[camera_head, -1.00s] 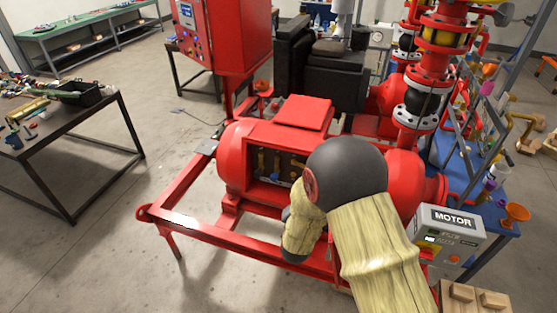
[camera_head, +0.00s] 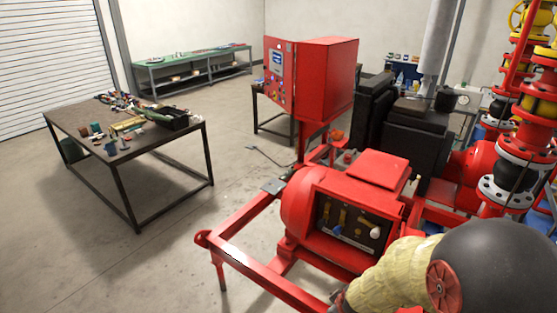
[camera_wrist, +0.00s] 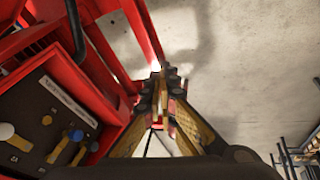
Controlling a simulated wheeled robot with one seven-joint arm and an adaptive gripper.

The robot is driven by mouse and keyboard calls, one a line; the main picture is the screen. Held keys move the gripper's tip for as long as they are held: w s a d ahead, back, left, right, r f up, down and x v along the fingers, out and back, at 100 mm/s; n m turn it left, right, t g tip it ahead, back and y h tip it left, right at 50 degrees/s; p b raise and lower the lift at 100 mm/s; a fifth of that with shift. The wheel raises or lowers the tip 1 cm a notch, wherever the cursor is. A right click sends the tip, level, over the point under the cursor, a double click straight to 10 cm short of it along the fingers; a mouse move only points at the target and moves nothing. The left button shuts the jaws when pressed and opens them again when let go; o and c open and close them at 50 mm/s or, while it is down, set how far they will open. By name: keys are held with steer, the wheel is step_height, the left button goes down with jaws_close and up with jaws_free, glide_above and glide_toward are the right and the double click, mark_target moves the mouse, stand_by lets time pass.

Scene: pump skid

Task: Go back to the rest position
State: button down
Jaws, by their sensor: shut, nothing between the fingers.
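My gripper (camera_wrist: 160,82) shows in the wrist view with its fingers together and nothing between them. It hangs over the red frame (camera_wrist: 148,35) of the pump skid, to the right of an open-fronted red box. The box's dark panel (camera_wrist: 38,112) carries a white knob, a blue knob and a yellow lever. In the head view, the same panel (camera_head: 350,222) faces forward on the red pump unit. My arm fills the lower right there and covers part of the unit. In that view my gripper is mostly hidden or out of frame.
A red control cabinet (camera_head: 318,75) stands behind the skid. A green bench (camera_head: 195,65) is along the back wall. Red pipework (camera_head: 505,150) rises at right. The floor between table and skid is clear.

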steer(key=s+d+r+m+t+b, duration=0.1)
steer(key=s+r+m+b, duration=0.6)
steer(key=s+r+b, duration=0.6)
steer(key=s+r, duration=0.4)
steer(key=s, duration=0.2)
steer(key=shift+d+m, duration=0.2)
steer(key=shift+m, duration=0.2)
steer(key=shift+a+r, duration=0.1)
